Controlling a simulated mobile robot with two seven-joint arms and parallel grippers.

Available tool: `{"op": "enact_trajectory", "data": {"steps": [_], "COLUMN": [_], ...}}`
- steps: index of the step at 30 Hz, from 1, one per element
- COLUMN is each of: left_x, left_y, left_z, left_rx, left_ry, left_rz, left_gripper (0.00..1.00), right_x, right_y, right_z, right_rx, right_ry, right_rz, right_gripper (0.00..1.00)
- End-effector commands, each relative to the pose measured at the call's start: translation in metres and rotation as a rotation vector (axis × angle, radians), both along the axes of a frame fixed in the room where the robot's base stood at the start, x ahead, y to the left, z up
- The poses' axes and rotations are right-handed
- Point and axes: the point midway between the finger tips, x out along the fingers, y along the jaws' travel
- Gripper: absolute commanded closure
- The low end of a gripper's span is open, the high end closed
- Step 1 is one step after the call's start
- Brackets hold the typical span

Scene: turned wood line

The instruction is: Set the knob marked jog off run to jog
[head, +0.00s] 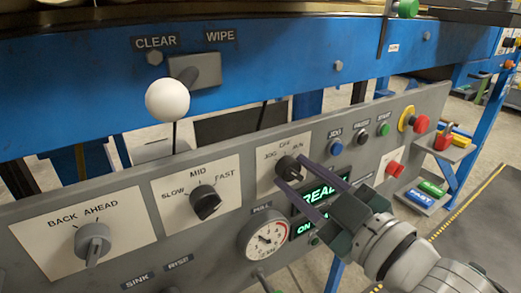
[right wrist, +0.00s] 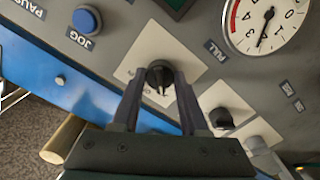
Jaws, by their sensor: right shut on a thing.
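The jog off run knob (head: 288,166) is a small black knob on a white label plate (head: 264,179) on the sloping grey panel. JOG stands at its left, OFF above and RUN at its right. My right gripper (head: 290,176) reaches in from the lower right and is shut on the knob. In the right wrist view the knob (right wrist: 158,73) sits between the two fingertips (right wrist: 158,82). A pale line on it points down in that view; the fingers hide much of the plate, and I cannot tell which label it meets. My left gripper is not in view.
A slow mid fast knob (head: 205,202) and a back ahead knob (head: 93,242) stand to the left. Push buttons (head: 336,149) lie to the right.

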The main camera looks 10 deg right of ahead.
Motion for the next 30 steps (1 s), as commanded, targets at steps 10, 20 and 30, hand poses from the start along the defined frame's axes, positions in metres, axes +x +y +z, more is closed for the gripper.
{"op": "enact_trajectory", "data": {"steps": [10,20,30], "left_x": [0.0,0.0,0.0], "left_y": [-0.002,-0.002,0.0], "left_z": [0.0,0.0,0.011], "left_rx": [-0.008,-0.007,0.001], "left_ry": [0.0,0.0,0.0], "left_rz": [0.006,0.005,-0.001], "left_gripper": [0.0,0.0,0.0], "right_x": [0.0,0.0,-0.026], "right_y": [0.0,0.0,-0.01], "right_z": [0.0,0.0,0.002], "right_rx": [-0.003,-0.002,-0.002], "right_ry": [-0.002,-0.001,0.004], "right_rz": [0.001,0.0,0.0], "right_gripper": [0.49,0.26,0.26]}}
